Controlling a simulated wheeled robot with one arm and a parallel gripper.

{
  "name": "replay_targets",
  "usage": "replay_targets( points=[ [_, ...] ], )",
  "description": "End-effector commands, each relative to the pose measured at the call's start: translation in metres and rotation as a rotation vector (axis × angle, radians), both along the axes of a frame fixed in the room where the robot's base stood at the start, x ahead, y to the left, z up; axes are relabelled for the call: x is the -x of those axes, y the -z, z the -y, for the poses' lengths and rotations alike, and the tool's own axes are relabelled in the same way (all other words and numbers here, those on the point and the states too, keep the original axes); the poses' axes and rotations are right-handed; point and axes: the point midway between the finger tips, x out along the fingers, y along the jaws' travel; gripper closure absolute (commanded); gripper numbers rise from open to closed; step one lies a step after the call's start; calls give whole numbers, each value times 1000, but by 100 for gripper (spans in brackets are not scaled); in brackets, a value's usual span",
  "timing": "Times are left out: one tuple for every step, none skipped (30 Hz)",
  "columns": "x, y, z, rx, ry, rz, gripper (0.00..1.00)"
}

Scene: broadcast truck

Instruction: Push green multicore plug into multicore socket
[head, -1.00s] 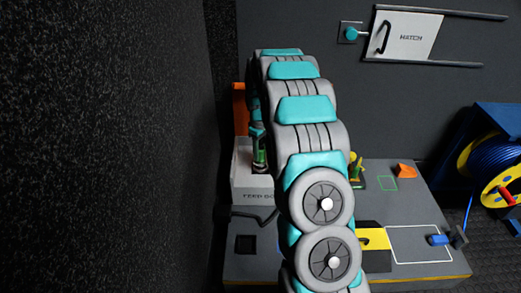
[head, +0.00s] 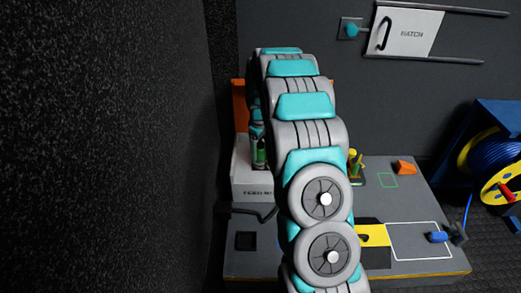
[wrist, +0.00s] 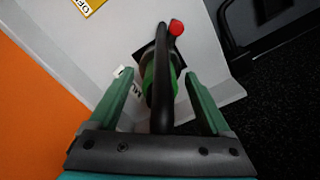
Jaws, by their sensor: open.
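My gripper (wrist: 159,75) is open in the wrist view, with one green finger on each side of the green plug (wrist: 150,82). The plug stands at a dark square patch on the white box, and I take that patch to be the socket (wrist: 146,52). A black bar or cable crosses in front of the plug and hides much of it. I cannot tell how deep the plug sits. In the head view my arm hides most of this; a bit of green (head: 259,152) shows above the white feed box (head: 252,185).
A red knob (wrist: 176,27) sits just beyond the plug. An orange panel (wrist: 35,100) stands on the left in the wrist view. In the head view, a dark wall is close on the left, a cable reel (head: 495,165) stands at right, and a hatch (head: 410,32) is on the back wall.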

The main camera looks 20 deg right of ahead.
Motion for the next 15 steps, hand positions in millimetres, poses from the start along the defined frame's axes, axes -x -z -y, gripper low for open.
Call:
replay_targets(
  points=[
    [0, 0, 0, 0, 0, 0, 18],
    [0, 0, 0, 0, 0, 0, 18],
    [0, -1, 0, 0, 0, 0, 18],
    [0, -2, 0, 0, 0, 0, 18],
    [0, -4, 0, 0, 0, 0, 18],
    [0, -7, 0, 0, 0, 0, 18],
    [0, -9, 0, 0, 0, 1, 18],
    [0, -12, 0, 0, 0, 1, 18],
    [-1, -17, 0, 0, 0, 2, 18],
    [-1, -21, 0, 1, 0, 3, 18],
    [-1, -26, 0, 0, 0, 4, 18],
    [-1, -32, 0, 1, 0, 4, 18],
    [-1, -37, 0, 1, 0, 4, 18],
    [-1, -42, 0, 1, 0, 3, 18],
    [0, -49, 0, 0, -1, 1, 18]
  ],
)
